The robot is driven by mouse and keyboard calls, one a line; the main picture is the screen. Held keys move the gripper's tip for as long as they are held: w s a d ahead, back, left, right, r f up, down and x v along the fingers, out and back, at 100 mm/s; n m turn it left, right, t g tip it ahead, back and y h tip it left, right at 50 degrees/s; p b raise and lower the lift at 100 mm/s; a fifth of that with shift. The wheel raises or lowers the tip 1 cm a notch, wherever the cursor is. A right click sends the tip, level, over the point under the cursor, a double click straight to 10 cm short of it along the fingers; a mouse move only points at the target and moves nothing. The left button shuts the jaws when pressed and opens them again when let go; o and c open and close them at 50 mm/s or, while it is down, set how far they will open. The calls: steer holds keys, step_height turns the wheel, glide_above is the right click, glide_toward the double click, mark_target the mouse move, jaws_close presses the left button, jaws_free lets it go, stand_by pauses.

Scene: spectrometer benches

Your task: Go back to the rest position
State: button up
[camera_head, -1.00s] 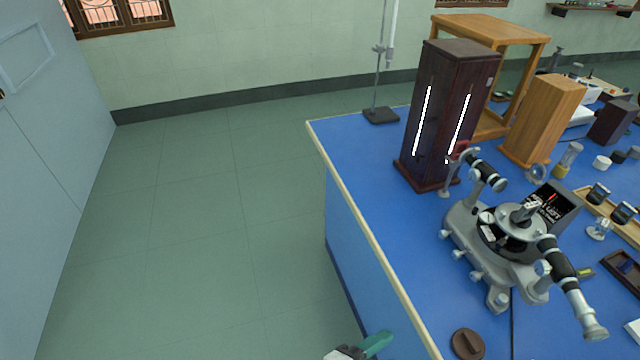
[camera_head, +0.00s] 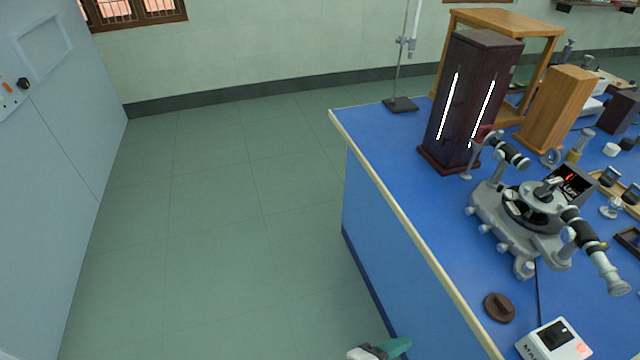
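The end of my arm shows only as a small piece at the bottom edge, a pale grey part with a teal part (camera_head: 390,348), beside the front edge of the blue bench. I take it to be my gripper, but most of it is cut off by the frame. Its fingers cannot be made out, nor whether it holds anything.
The blue-topped bench (camera_head: 385,165) fills the right, with a spectrometer (camera_head: 535,210), a dark lamp housing (camera_head: 470,100), a wooden box (camera_head: 555,108), a brown round piece (camera_head: 499,307) and a white box (camera_head: 553,341). A pale blue cabinet (camera_head: 50,150) stands left. Green floor (camera_head: 220,220) between is clear.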

steer(key=s+d+f+m+g+y, duration=0.2)
steer(key=s+d+m+y, duration=0.3)
steer(key=s+d+m, duration=0.1)
steer(key=s+d+f+m+g+y, duration=0.2)
steer(key=s+d+m+g+y, duration=0.1)
steer(key=s+d+m+y, duration=0.3)
steer(key=s+d+m, duration=0.1)
steer(key=s+m, duration=0.1)
steer(key=s, duration=0.1)
steer(key=shift+d, duration=0.15)
